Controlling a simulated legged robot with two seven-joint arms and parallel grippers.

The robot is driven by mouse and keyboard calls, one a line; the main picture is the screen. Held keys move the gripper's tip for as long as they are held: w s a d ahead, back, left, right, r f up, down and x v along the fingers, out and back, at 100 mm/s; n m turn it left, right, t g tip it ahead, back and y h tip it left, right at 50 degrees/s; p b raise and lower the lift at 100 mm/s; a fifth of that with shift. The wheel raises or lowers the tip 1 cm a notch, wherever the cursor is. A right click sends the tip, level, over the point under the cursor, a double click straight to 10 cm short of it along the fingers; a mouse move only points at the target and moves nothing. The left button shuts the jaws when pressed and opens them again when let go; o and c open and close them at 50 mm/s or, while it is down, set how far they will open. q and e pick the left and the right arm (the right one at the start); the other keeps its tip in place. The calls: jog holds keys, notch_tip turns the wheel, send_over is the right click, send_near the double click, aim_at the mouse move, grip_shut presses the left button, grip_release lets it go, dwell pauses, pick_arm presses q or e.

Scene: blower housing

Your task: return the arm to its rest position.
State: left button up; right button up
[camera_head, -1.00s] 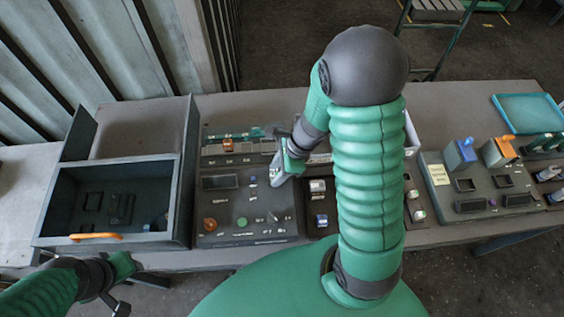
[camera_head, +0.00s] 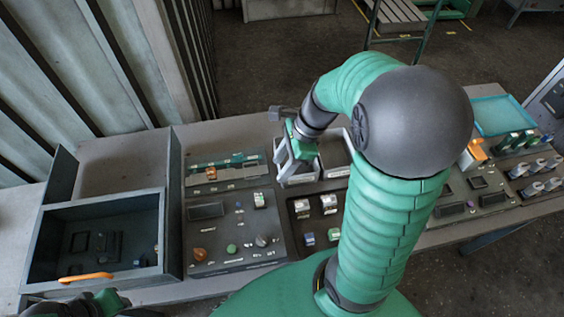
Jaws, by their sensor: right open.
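My right arm (camera_head: 385,215), green and ribbed with a large dark elbow ball (camera_head: 417,120), is bent up over the right part of the bench. Its gripper (camera_head: 296,172) points down above the back of the bench, near a light open box (camera_head: 335,170). It is open, with nothing seen between the fingers. My left gripper (camera_head: 112,302) only just shows at the bottom left edge, below the drawer; its jaws cannot be made out. The right arm hides part of the bench and panels behind it.
A grey open drawer box (camera_head: 168,215) with an orange handle (camera_head: 86,278) stands at left. A control panel (camera_head: 215,260) with knobs and buttons is beside it. More switch panels (camera_head: 490,195) and a teal tray (camera_head: 503,115) are at right. A ribbed metal wall (camera_head: 80,75) rises at back left.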

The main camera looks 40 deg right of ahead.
jog(key=a+f+n+h+b, duration=0.1)
jog(key=a+f+n+b, duration=0.1)
jog(key=n, duration=0.6)
jog(key=a+f+n+h+b, duration=0.1)
jog(key=a+f+n+b, duration=0.1)
jog(key=a+f+n, duration=0.3)
jog(key=a+f+n+h+b, duration=0.1)
jog(key=a+f+n+b, duration=0.1)
jog(key=n, duration=0.8)
jog(key=shift+s+a+f+n+h, duration=0.2)
jog(key=shift+a+f, duration=0.15)
jog(key=shift+f, duration=0.25)
jog(key=shift+s+a+f+n+h, duration=0.1)
jog(key=shift+s+a+f+h, duration=0.1)
jog(key=shift+a+f, duration=0.3)
jog(key=shift+a+n, duration=0.2)
jog(key=shift+n, duration=0.3)
jog(key=shift+d, duration=0.4)
jog(key=shift+a, duration=0.25)
